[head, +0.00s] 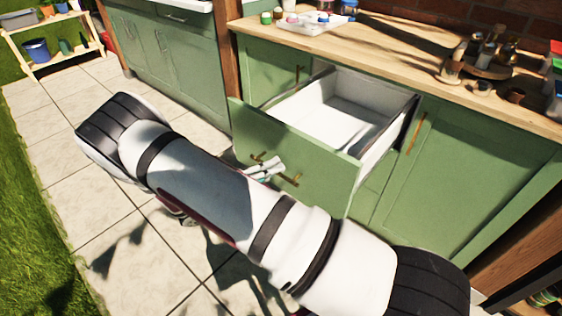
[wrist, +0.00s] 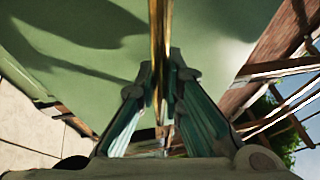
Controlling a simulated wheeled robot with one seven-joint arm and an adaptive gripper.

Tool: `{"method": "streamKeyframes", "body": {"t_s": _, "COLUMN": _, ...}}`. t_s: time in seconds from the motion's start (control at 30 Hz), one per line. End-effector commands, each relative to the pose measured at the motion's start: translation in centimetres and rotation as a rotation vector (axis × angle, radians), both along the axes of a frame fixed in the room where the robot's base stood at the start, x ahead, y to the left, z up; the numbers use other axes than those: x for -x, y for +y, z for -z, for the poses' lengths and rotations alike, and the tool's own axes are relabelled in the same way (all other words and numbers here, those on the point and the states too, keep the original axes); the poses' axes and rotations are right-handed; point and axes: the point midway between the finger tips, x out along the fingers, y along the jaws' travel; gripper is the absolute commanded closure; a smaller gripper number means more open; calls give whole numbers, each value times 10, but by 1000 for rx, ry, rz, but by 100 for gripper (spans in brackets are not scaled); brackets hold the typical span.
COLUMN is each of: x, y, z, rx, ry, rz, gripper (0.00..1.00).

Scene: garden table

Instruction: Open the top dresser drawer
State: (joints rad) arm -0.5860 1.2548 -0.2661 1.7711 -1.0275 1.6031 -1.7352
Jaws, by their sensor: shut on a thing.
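The top dresser drawer (head: 290,160) has a green front and a white interior, and it stands well out from the green cabinet in the head view. Its inside looks empty. A brass handle (head: 291,180) runs across the drawer front. My gripper (head: 262,168) is at the handle's left part, partly hidden behind my arm. In the wrist view, the fingers of my gripper (wrist: 161,95) are closed around the brass handle (wrist: 160,35), with the green drawer front (wrist: 90,50) beyond.
A wooden countertop (head: 400,68) above the drawer holds a white tray (head: 305,18) and several small pots and bottles. A green cabinet door (head: 455,185) is shut at the right. Tiled floor (head: 60,130) lies open at the left. A wooden shelf (head: 55,45) stands far left.

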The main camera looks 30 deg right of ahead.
Motion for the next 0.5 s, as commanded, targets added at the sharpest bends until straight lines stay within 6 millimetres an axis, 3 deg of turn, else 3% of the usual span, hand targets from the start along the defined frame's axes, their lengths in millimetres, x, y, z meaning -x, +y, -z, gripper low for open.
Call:
{"method": "streamKeyframes", "body": {"t_s": 0.2, "x": 6, "y": 18, "z": 1, "rx": -5, "ry": -2, "rz": -3, "gripper": 100}}
{"method": "streamKeyframes", "body": {"t_s": 0.5, "x": 8, "y": 25, "z": 2, "rx": -5, "ry": -2, "rz": -2, "gripper": 100}}
